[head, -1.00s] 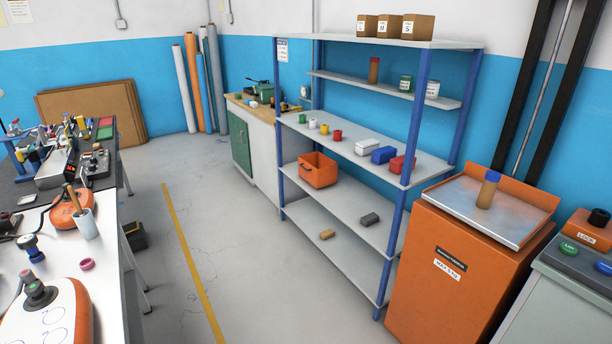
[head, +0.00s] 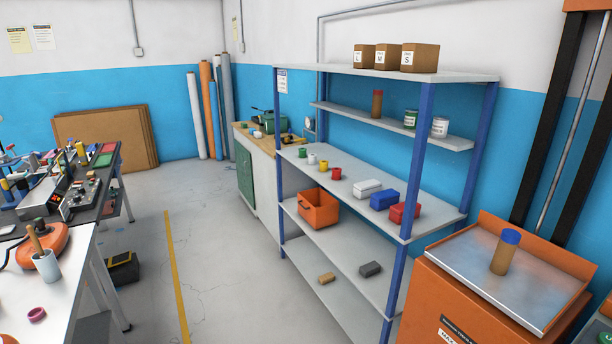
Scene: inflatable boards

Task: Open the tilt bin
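I see nothing clearly marked as a tilt bin. An orange bin (head: 318,209) sits on a lower shelf of the blue-posted rack (head: 424,150). It looks open at the top, and I cannot tell whether it tilts. A larger orange cabinet (head: 455,305) with a metal tray top (head: 480,275) stands at the right front, its lower part cut off by the frame. A brown cylinder with a blue cap (head: 505,252) stands upright on that tray. My gripper is not in view.
A cluttered workbench (head: 90,265) runs along the left. A black box (head: 122,270) lies on the floor beside it. A clear floor aisle with a yellow line (head: 175,270) lies between bench and rack. A green-doored cabinet (head: 245,172) and standing rolls (head: 208,110) are farther back.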

